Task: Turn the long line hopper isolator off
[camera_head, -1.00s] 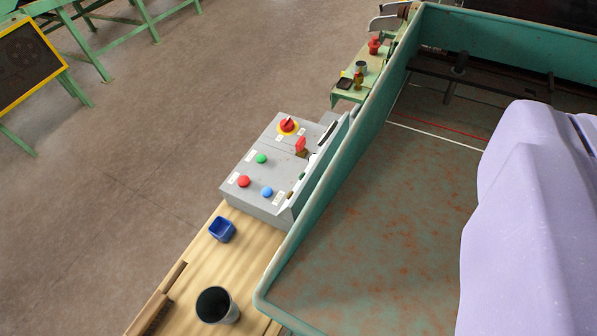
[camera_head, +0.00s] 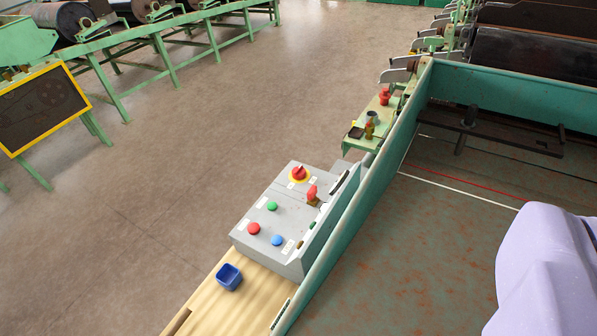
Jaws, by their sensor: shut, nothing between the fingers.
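A grey control box (camera_head: 290,225) stands on a wooden top beside the green trough wall. A green button (camera_head: 272,206), a red button (camera_head: 253,228) and a blue button (camera_head: 277,240) sit lower on the box. The small white labels are too small to read, so I cannot tell which control is the hopper's. My gripper's fingers are not in view.
The green trough wall (camera_head: 345,215) runs along the box's right side. A smooth lavender shape (camera_head: 545,270) fills the lower right. A blue cup (camera_head: 229,277) stands on the wooden top (camera_head: 213,306). Open floor (camera_head: 180,180) lies to the left.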

